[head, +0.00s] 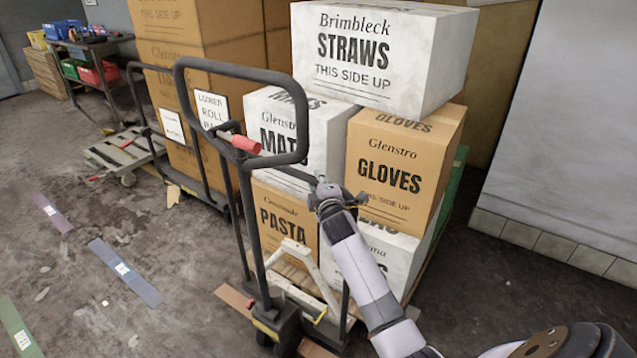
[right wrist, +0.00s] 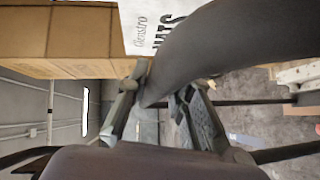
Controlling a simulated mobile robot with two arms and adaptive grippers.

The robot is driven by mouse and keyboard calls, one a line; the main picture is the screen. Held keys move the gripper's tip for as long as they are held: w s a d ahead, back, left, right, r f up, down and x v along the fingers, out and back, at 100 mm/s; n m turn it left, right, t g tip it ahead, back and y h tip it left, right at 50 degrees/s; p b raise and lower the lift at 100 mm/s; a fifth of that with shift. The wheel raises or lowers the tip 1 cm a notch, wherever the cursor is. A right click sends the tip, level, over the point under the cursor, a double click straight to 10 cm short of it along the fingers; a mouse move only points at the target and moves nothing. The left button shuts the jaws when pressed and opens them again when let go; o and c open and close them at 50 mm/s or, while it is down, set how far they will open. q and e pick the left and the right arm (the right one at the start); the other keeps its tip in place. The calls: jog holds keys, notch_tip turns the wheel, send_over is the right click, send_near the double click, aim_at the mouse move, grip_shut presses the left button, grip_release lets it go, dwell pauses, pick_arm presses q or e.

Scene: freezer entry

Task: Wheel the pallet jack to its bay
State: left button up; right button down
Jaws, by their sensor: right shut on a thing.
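The pallet jack stands in the middle of the head view, with a dark looped handle (head: 240,70), a red grip lever (head: 245,144) and a wheel (head: 279,328) at its foot. It bears a loaded pallet: a white Straws box (head: 390,55), a Gloves box (head: 400,165), a Mats box (head: 270,118) and a Pasta box (head: 283,220). My right gripper (head: 322,188) is at the lower right of the handle loop. In the right wrist view its fingers (right wrist: 158,100) are closed around the dark curved handle bar (right wrist: 225,45). My left gripper is out of view.
Floor strips in purple (head: 52,212), blue (head: 125,272), green (head: 18,328) and orange (head: 234,300) mark the ground. A cart with tall brown boxes (head: 165,85) stands behind left. A flat cart (head: 122,148) is beside it. A wall (head: 570,130) closes the right.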

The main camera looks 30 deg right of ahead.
jog(key=a, duration=0.1)
jog(key=s+a, duration=0.1)
jog(key=s+a+p, duration=0.1)
jog(key=a, duration=0.1)
jog(key=shift+a, duration=0.1)
jog(key=c, duration=1.8)
grip_release()
jog(key=shift+o, duration=1.4)
jog(key=shift+w+d+f, duration=0.2)
jog(key=shift+w+f, duration=0.1)
jog(key=shift+w, duration=0.1)
jog(key=shift+o, duration=0.5)
jog(key=shift+d, duration=0.1)
jog(key=v, duration=1.2)
jog(key=shift+s+r, duration=0.25)
jog(key=shift+r, duration=0.05)
